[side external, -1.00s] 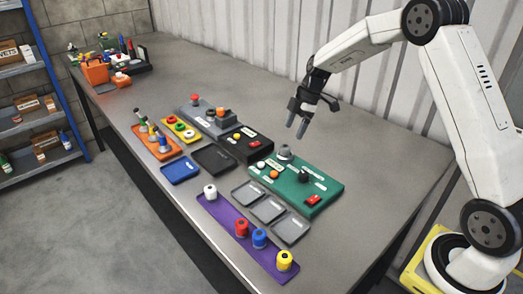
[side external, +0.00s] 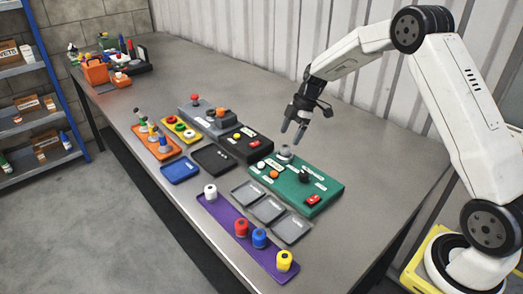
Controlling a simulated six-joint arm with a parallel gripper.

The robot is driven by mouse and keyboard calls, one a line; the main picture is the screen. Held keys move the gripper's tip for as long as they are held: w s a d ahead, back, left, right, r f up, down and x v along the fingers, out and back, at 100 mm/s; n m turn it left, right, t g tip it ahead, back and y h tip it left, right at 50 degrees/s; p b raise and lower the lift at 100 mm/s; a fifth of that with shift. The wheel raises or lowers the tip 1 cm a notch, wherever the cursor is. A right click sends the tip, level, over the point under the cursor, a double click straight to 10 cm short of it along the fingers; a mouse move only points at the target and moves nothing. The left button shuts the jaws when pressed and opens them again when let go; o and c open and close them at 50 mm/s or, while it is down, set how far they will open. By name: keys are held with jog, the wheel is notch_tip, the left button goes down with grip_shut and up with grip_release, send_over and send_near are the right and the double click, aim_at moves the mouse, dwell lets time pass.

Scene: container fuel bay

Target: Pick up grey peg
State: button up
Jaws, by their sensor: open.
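A grey, round, peg-like piece (side external: 285,153) stands upright at the upper left end of the green panel (side external: 330,187). It is the only clearly grey peg shape I can make out, though it is small in the picture. My gripper (side external: 292,134) hangs above it with its two fingers pointing down and spread apart. The gripper is open and empty, and a gap shows between the fingertips and the grey piece.
The green panel also carries a black knob (side external: 304,176) and a red switch (side external: 313,199). A black box (side external: 245,143) lies left of it. Grey trays (side external: 268,209) and a purple strip (side external: 222,215) with several coloured pegs lie in front. The table's right side is bare.

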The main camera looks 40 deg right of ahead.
aim_at(285, 146)
jog(key=shift+x, duration=2.6)
jog(key=shift+s, duration=0.1)
grip_shut()
jog(key=shift+r, duration=0.15)
